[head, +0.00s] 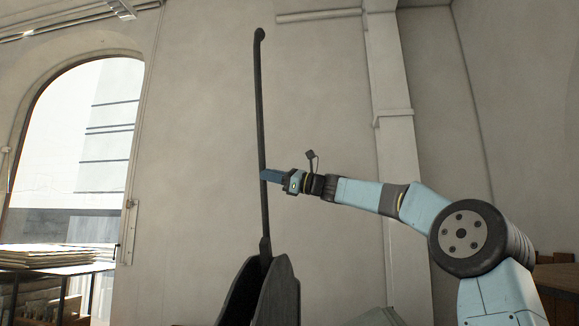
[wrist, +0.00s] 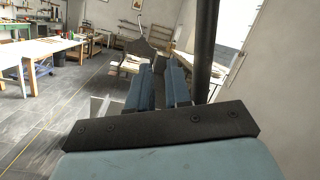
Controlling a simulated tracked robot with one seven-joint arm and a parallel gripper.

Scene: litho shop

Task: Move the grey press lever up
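The grey press lever (head: 261,110) is a long thin dark bar with a rounded knob at its top. It stands nearly upright on a dark press body (head: 270,290) in the head view. My gripper (head: 266,176) is level with the middle of the bar, its blue fingertips overlapping the bar's right edge. In the wrist view, my gripper (wrist: 162,78) shows two blue fingers with a gap between them and nothing held. The lever (wrist: 205,45) stands to the right of both fingers, outside the gap. I cannot tell whether the right finger touches it.
A bare wall with a pipe stands behind the lever. An arched window (head: 75,150) is at left, above a table stacked with sheets (head: 45,256). In the wrist view, work tables (wrist: 45,50) stand at upper left, and the tiled floor (wrist: 60,105) is open.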

